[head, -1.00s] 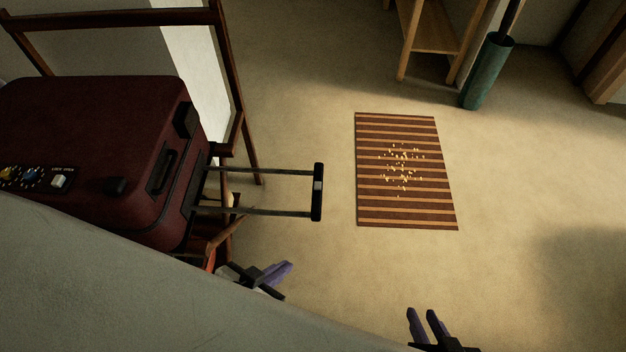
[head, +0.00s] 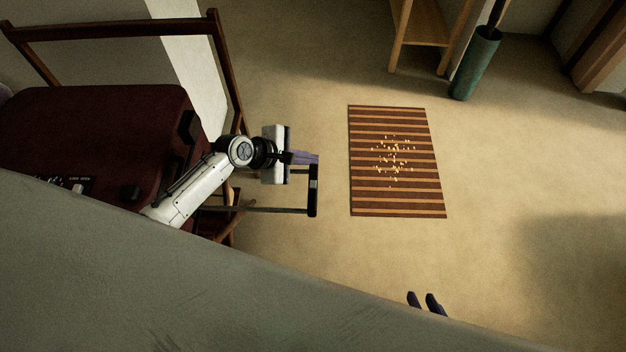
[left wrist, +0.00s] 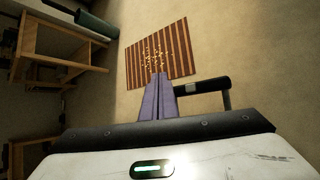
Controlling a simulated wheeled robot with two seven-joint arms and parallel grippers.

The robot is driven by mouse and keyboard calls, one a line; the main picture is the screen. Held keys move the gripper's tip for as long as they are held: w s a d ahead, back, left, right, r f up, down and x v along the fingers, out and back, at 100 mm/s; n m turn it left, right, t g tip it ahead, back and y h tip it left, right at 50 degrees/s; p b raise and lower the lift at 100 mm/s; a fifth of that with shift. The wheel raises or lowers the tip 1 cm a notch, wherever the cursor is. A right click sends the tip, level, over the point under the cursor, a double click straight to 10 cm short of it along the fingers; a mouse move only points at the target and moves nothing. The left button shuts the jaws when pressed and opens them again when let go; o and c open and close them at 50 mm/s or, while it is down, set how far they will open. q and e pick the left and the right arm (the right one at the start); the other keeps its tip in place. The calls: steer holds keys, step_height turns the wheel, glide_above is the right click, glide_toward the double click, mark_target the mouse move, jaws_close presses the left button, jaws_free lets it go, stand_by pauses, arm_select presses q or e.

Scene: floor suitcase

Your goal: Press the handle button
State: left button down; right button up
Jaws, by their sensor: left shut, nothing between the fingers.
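The dark red suitcase (head: 100,120) lies at the left with its telescopic handle (head: 313,200) pulled out to the right. A small grey button (head: 314,183) shows on the black grip bar. My left gripper (head: 312,158) is shut and empty, its purple fingertips just above the bar's upper end in the head view. In the left wrist view the fingers (left wrist: 159,80) are together, left of the handle grip (left wrist: 208,85), with the grey button (left wrist: 187,88) on its near end. I cannot tell whether they touch it. My right gripper (head: 422,299) is open and empty at the bottom.
A striped mat (head: 398,200) with small yellow bits lies on the floor right of the handle. A wooden rack (head: 228,80) stands around the suitcase. A wooden shelf (head: 418,40) and a green cylinder (head: 475,65) stand behind. A grey surface (head: 200,290) covers the lower left.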

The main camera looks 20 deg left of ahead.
arm_select(q)
steer(key=b, duration=0.8)
glide_above(313, 185)
steer(key=a, duration=0.1)
steer(key=f, duration=0.6)
steer(key=shift+s+f, duration=0.3)
steer(key=shift+f, duration=0.1)
steer(key=shift+f+b, duration=0.65)
steer(key=shift+f, duration=0.4)
steer(key=shift+f, duration=0.4)
